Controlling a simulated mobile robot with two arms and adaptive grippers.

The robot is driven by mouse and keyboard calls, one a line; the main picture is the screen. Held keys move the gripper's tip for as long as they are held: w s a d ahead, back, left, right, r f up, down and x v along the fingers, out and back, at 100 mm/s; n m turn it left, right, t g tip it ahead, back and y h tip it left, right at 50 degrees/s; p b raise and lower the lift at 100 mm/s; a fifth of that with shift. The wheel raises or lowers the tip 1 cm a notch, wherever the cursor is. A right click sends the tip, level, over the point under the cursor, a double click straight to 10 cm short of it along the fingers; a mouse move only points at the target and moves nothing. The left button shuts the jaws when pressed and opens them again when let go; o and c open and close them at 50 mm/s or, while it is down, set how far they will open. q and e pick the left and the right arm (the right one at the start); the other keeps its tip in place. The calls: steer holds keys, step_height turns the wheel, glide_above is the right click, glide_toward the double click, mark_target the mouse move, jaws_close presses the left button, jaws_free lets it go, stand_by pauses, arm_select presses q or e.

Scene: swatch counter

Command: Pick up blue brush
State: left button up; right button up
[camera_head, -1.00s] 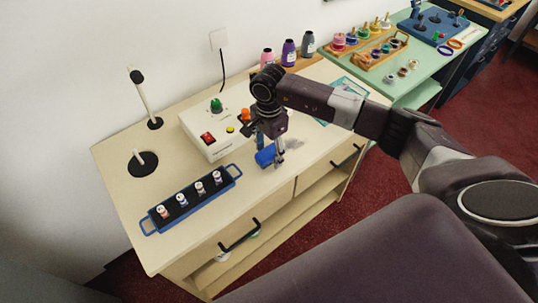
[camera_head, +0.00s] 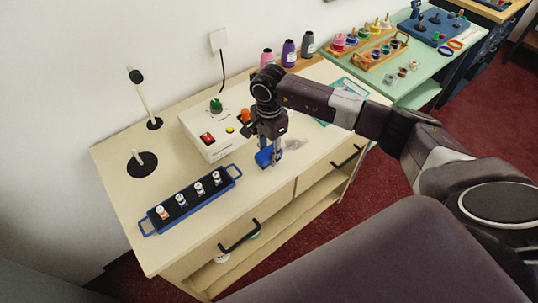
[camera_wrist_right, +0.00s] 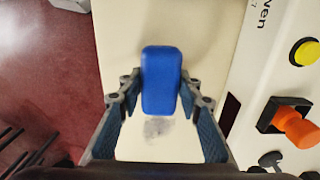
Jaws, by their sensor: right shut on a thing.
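The blue brush (camera_head: 264,157) is a small blue block on the cream counter (camera_head: 200,250), in front of the white control box. My right gripper (camera_head: 272,158) comes down over it from above. In the right wrist view the blue brush (camera_wrist_right: 161,80) lies between the two fingers of the right gripper (camera_wrist_right: 161,92), which are shut on it near its middle. The brush's underside is hidden, and I cannot tell whether it still touches the counter. My left gripper is not in view.
The white box (camera_head: 205,138) with red, green, yellow and orange controls stands just behind. A blue-handled tray (camera_head: 153,222) with several small bottles lies at the left. Black round stands (camera_head: 143,166) are at the far left. A grey smudge (camera_head: 295,145) marks the counter.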

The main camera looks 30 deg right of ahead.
mark_target(269, 151)
steer(key=shift+c, duration=1)
steer(key=shift+r, duration=0.1)
steer(key=shift+r+p, duration=0.3)
steer(key=shift+p, duration=0.4)
step_height(269, 151, up, 8)
steer(key=b, duration=0.3)
steer(key=shift+w+r+b, duration=0.1)
steer(key=shift+r+b, duration=0.05)
steer(key=shift+b, duration=0.15)
step_height(269, 151, up, 12)
steer(key=b, duration=0.2)
steer(key=shift+f, duration=0.25)
